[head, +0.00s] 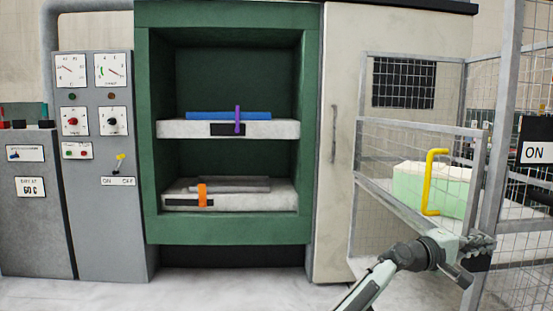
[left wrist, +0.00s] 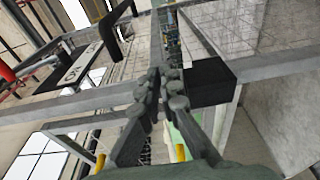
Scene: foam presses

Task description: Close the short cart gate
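The short cart gate (head: 415,125), a grey metal frame with mesh and a bent yellow handle (head: 428,190), stands at the right of the head view. Its right end overlaps the tall post (head: 496,170) in the picture; I cannot tell whether they touch. My left gripper (head: 484,243) is at the gate's lower right corner, near the post. In the left wrist view its fingertips (left wrist: 162,78) are together, with nothing visible between them. A black block (left wrist: 208,82) on a grey rail is just right of the fingertips. My right gripper is not in view.
A pale green block (head: 410,185) lies behind the gate. Mesh panels (head: 525,240) and an ON sign (head: 536,152) are at the far right. A green press (head: 232,228) with two shelves and grey control cabinets (head: 105,215) stand left. The floor in front is clear.

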